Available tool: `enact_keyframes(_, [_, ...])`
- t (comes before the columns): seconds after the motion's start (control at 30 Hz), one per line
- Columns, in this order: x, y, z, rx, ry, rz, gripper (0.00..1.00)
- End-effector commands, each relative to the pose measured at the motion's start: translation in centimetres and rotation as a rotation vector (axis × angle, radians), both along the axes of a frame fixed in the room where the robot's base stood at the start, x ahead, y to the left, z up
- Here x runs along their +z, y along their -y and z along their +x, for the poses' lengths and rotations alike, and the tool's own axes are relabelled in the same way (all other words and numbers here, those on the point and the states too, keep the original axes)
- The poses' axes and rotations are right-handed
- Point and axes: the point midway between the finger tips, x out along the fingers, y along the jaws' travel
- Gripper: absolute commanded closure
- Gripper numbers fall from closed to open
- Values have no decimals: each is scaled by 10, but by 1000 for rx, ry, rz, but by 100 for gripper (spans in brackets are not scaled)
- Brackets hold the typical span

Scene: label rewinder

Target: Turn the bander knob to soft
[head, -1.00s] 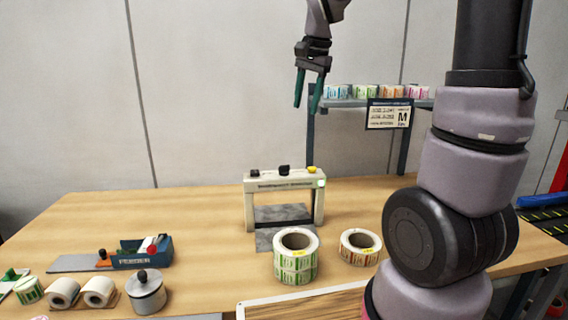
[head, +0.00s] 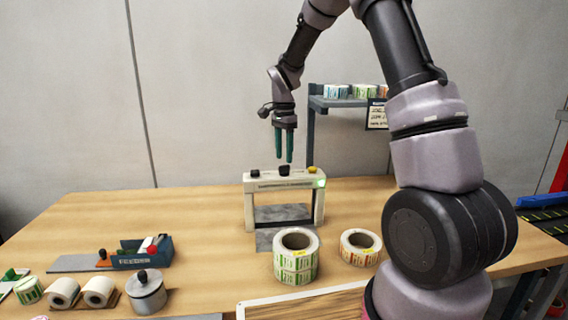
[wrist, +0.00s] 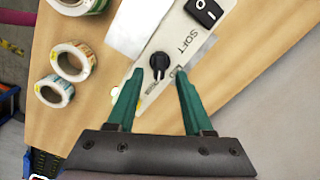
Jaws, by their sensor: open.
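The bander (head: 250,207) is a cream arch-shaped machine standing on the table. On its top sit a black rocker switch (head: 255,172), a black knob (head: 284,170) in the middle and a yellow button (head: 311,169) at the right. In the wrist view the black knob (wrist: 159,62) has the printed word SOFT (wrist: 186,42) beside it, and the switch (wrist: 203,11) lies beyond. My gripper (head: 284,160) is open and empty, pointing down above the knob. In the wrist view its green fingertips (wrist: 158,72) are spread to either side of the knob, apart from it.
A large label roll (head: 296,262) and a smaller one (head: 360,248) stand in front of the bander. A shelf (head: 345,102) with label rolls is behind. A blue feeder (head: 145,255), a lidded pot (head: 146,295) and small rolls lie at the left. The table's back left is clear.

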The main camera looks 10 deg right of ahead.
Motion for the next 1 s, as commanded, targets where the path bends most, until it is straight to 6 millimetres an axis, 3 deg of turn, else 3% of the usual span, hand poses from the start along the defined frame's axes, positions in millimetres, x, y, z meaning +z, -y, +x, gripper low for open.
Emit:
enact_keyframes(0.23, [-30, 0, 0, -1, -1, 0, 49])
enact_keyframes(0.57, [-35, 0, 0, -1, 1, 0, 49])
enact_keyframes(0.6, [-35, 0, 0, 0, 1, 0, 53])
enact_keyframes(0.73, [-35, 0, 0, 0, 1, 0, 100])
enact_keyframes(1.0, [-34, 0, 0, 9, 1, 0, 100])
